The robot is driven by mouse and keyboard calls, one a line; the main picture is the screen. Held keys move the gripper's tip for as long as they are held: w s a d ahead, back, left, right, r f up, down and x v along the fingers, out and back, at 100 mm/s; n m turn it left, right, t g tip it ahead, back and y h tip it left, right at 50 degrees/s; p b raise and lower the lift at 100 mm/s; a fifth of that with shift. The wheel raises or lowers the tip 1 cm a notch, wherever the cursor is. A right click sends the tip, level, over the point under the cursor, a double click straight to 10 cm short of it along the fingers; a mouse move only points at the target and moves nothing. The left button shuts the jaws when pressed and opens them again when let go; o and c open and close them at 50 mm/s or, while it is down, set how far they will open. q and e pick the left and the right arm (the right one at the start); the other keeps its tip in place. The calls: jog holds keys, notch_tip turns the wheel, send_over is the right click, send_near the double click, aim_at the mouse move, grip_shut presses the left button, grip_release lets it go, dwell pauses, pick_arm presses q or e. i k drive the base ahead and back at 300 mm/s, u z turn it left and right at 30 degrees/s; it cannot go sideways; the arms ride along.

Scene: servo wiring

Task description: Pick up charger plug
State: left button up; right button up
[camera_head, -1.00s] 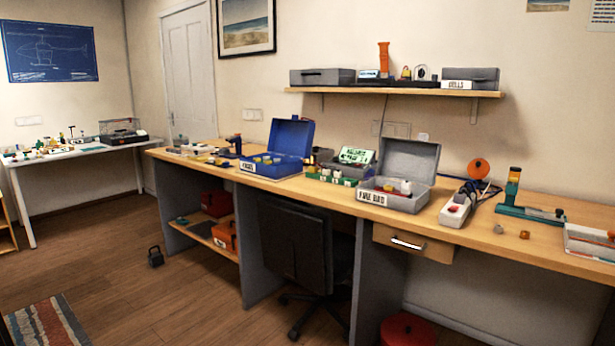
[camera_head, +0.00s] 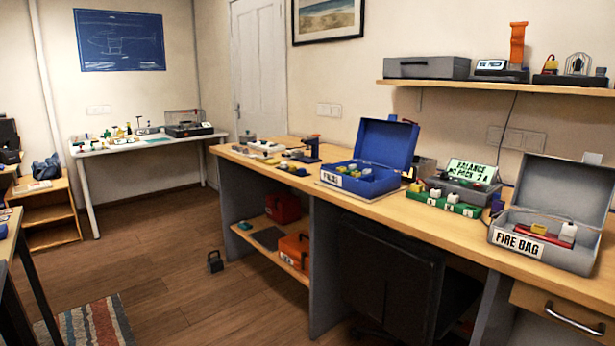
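I cannot make out a charger plug for certain in this view. Small items that are too small to name stand on the long wooden workbench (camera_head: 465,229) and on the white side table (camera_head: 150,147). The balance charger sign (camera_head: 471,173) stands on a grey unit behind a green tray (camera_head: 442,206) on the bench. Neither of my grippers is in view.
A blue open case (camera_head: 363,179) and a grey open box marked FIRE BAG (camera_head: 541,255) stand on the bench. A dark chair (camera_head: 393,272) is tucked under it. A kettlebell-like weight (camera_head: 215,262) sits on the floor. The wooden floor at left centre is mostly clear.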

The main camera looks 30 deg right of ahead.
aim_at(416, 187)
jog(key=u, duration=0.1)
jog(key=i, duration=1.65)
jog(key=z, duration=0.5)
